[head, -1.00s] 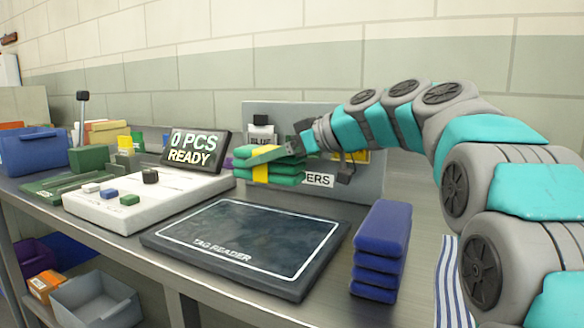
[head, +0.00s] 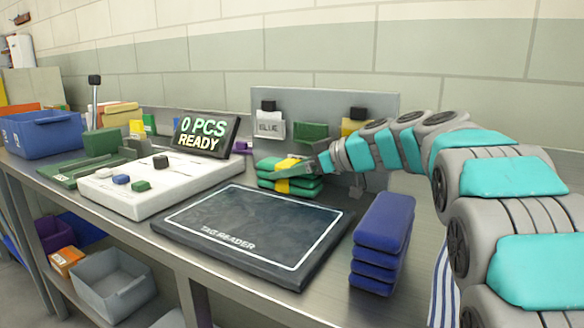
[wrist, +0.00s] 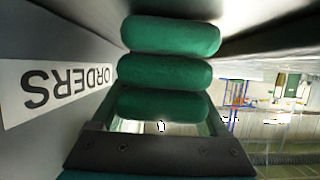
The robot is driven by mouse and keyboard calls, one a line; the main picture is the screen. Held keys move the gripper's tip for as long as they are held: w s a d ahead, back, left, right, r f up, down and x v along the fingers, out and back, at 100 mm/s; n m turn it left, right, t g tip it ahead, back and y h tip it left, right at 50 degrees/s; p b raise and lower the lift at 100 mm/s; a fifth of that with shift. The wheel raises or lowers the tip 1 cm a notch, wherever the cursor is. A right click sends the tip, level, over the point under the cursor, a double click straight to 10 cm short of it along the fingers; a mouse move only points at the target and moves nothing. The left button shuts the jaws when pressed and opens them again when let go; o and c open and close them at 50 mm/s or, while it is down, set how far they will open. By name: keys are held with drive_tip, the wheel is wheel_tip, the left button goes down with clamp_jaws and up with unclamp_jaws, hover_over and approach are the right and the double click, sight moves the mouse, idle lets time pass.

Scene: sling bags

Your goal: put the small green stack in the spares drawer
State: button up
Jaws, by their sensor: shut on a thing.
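The small green stack (head: 283,186), several flat green layers with a yellow band, is held by my gripper (head: 296,172) behind the tag reader's far edge, in front of the grey panel. In the wrist view the stack (wrist: 168,72) shows as three rounded green layers between the fingers (wrist: 163,125). I cannot tell whether its underside touches the bench. An upside-down ORDERS label (wrist: 62,88) is close on the left of the wrist view. No drawer marked spares can be made out.
The tag reader (head: 250,235) lies in front, with a blue stack (head: 382,245) to its right. The display (head: 206,136) reads 0 PCS READY above a white console (head: 150,187). The grey panel (head: 345,105) carries coloured holders. A blue bin (head: 40,132) stands far left; a grey bin (head: 112,285) sits below.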

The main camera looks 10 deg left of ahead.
idle(0.3)
drive_tip(key=o, duration=1.6)
